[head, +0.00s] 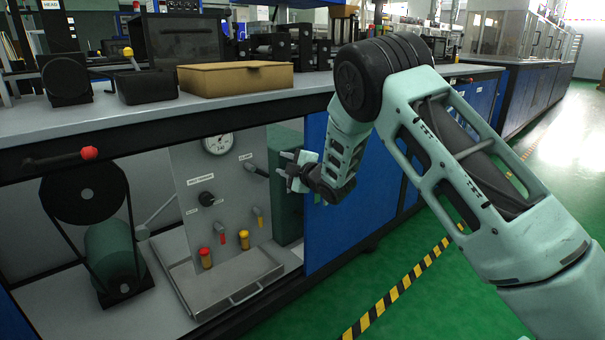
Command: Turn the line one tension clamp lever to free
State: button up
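No label that I can read marks line one's tension clamp lever. A lever with a red knob (88,153) lies nearly level along the bench's front rail at the left. A lever with a yellow knob (128,52) stands up by a black box on the bench top. The grey panel (232,192) under the bench has a black lever (257,171) and a black knob (207,199). My gripper (284,166) is just right of that black lever, pointing left, with its two small fingers apart and nothing seen between them. I cannot tell its exact distance from the panel.
The panel also has a round gauge (218,143) and small red and yellow handles. A metal tray (235,285) lies below it. A belt wheel (84,193) and green motor (113,258) stand left. A blue cabinet door (345,225) is right. A cardboard box (236,79) sits above.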

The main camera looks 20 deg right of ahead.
jog(key=v, duration=0.7)
jog(key=shift+s+f, duration=0.2)
jog(key=shift+s, duration=0.05)
dwell(0.4)
jog(key=shift+d+b, duration=0.2)
jog(key=shift+b, duration=0.1)
